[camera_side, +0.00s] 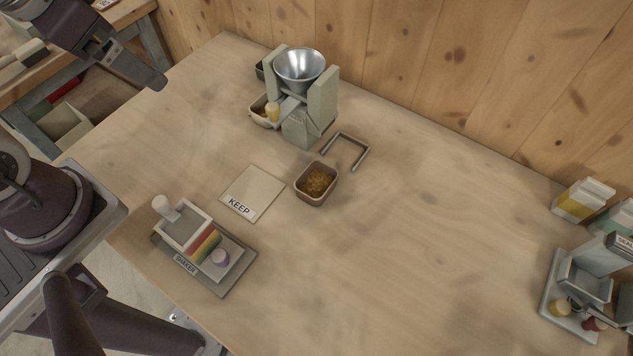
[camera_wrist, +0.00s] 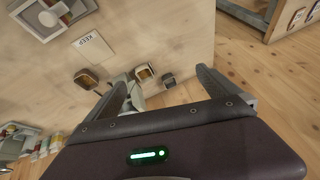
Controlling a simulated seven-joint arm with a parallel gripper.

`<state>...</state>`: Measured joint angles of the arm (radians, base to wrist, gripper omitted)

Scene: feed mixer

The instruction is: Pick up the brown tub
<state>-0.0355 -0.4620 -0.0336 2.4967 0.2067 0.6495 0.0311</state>
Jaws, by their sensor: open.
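The brown tub (camera_side: 316,195) stands upright on the table, right of the KEEP card, with orange-brown crumbly feed inside. It also appears left of centre in the wrist view (camera_wrist: 86,80). My gripper (camera_side: 150,82) is high at the top left of the side view, well away from the tub and empty. In the wrist view its two fingers (camera_wrist: 163,78) are spread apart, and the tub lies to the left, outside them.
The KEEP card (camera_side: 252,190) lies left of the tub. A grey mixer with a metal funnel (camera_side: 301,68) stands behind, with a cream tub (camera_side: 259,113) beside it. A U-shaped frame (camera_side: 347,145) is near the tub. The shaker (camera_side: 205,248) is front left; cartons (camera_side: 583,199) stand right.

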